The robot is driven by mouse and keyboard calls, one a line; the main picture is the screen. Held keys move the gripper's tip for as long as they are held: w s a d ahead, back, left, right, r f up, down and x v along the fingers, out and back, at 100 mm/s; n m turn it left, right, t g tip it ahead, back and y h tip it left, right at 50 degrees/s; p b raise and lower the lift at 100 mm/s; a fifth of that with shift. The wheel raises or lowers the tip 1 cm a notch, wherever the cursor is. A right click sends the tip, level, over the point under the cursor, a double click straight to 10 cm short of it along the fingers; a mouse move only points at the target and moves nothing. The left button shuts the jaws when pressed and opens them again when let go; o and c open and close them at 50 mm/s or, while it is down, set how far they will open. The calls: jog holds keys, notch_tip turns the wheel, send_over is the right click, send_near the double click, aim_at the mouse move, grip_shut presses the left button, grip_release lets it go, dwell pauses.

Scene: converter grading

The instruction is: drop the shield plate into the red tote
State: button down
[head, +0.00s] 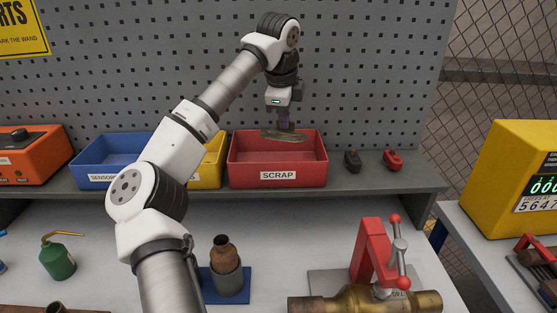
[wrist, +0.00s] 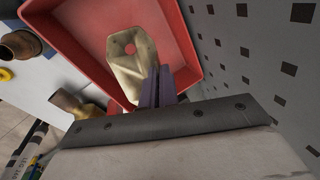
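The red tote (head: 312,171), labelled SCRAP, stands on the shelf against the pegboard. My gripper (head: 284,127) points down over the tote. The shield plate (head: 293,135), a thin tan-brass sheet, is at my fingertips, roughly level with the tote's back rim. In the wrist view the plate (wrist: 128,63) shows a hole near its far end and lies across the tote's opening. My purple fingers (wrist: 156,88) are close together on the plate's near edge. The red tote (wrist: 187,48) surrounds most of the plate in that view.
A blue tote (head: 112,183) and a yellow tote (head: 211,172) stand left of the red one. Two small clips, one dark (head: 352,161) and one red (head: 393,160), lie to its right. A red clamp (head: 371,255) and brass converter (head: 405,302) are on the bench below.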

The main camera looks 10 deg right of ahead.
jog(key=shift+f, duration=1.15)
jog(key=c, duration=2.1)
grip_release()
jog(key=shift+c, duration=0.2)
jog(key=o, duration=0.5)
jog(key=shift+o, duration=0.2)
jog(key=shift+r, duration=0.1)
jog(key=b+v, duration=0.3)
jog(key=v, duration=1)
jog(key=shift+s+r, duration=0.15)
jog(key=shift+r, duration=0.2)
